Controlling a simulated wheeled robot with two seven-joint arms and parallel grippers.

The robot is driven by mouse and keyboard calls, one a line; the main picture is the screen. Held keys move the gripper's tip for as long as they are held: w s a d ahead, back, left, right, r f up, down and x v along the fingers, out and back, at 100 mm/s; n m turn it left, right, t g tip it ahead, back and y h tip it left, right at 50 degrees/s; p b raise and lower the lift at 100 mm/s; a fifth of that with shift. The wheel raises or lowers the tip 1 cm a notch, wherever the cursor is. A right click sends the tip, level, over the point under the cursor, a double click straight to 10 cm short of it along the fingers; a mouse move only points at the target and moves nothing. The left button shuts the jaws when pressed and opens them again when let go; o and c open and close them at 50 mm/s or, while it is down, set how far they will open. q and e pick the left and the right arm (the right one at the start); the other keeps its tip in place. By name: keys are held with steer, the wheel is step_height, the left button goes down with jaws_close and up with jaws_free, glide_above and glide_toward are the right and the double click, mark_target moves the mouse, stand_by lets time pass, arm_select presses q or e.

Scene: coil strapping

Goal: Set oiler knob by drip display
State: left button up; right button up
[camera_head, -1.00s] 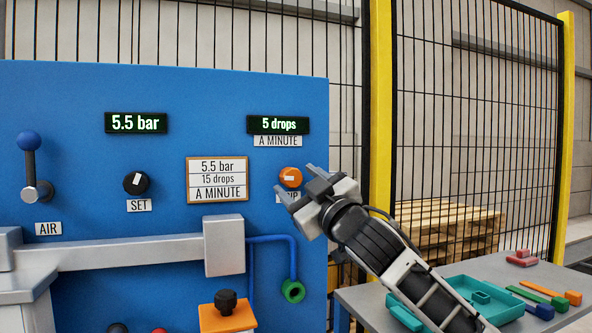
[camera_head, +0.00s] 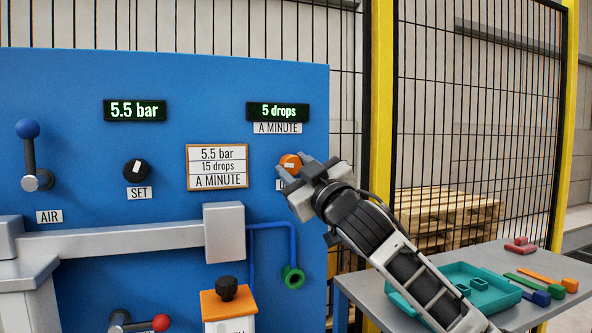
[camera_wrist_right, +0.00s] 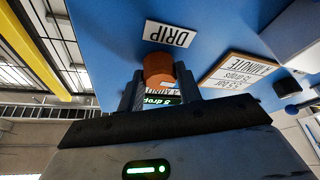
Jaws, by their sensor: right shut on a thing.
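The orange oiler knob (camera_head: 289,161) sits on the blue panel (camera_head: 90,90), above the DRIP label, which my right gripper partly covers in the head view. My right gripper (camera_head: 293,172) is at the knob, its fingers shut on it. In the right wrist view the knob (camera_wrist_right: 158,69) sits between the two fingers, near the DRIP label (camera_wrist_right: 168,34). The drip display (camera_head: 278,112) reads 5 drops, over an A MINUTE label. The white card (camera_head: 217,167) reads 5.5 bar, 15 drops, A MINUTE. My left gripper is not in view.
The pressure display (camera_head: 135,110) reads 5.5 bar. A black SET knob (camera_head: 136,171) and a blue-tipped AIR lever (camera_head: 33,160) are to the left. A grey box (camera_head: 224,232) and blue hose are below. A table (camera_head: 370,299) with a teal tray stands at right.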

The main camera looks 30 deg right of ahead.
steer(key=m+h, duration=0.1)
steer(key=m, duration=0.1)
steer(key=m+h+b, duration=0.1)
steer(key=m, duration=0.2)
steer(key=shift+a+f+h+b, duration=0.2)
steer(key=shift+h+b, duration=0.1)
steer(key=shift+h, duration=0.1)
steer(key=m+h, duration=0.1)
steer(key=m, duration=0.2)
steer(key=m+h, duration=0.2)
steer(key=m, duration=0.2)
steer(key=shift+a+r+g+h, duration=0.1)
steer(key=shift+g+h, duration=0.2)
steer(key=shift+g, duration=0.1)
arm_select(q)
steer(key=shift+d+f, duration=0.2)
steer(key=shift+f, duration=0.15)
arm_select(e)
steer(key=shift+m+g+h, duration=0.3)
steer(key=shift+m+h, duration=0.3)
steer(key=shift+m, duration=0.8)
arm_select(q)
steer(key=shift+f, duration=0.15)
arm_select(e)
steer(key=o, duration=1)
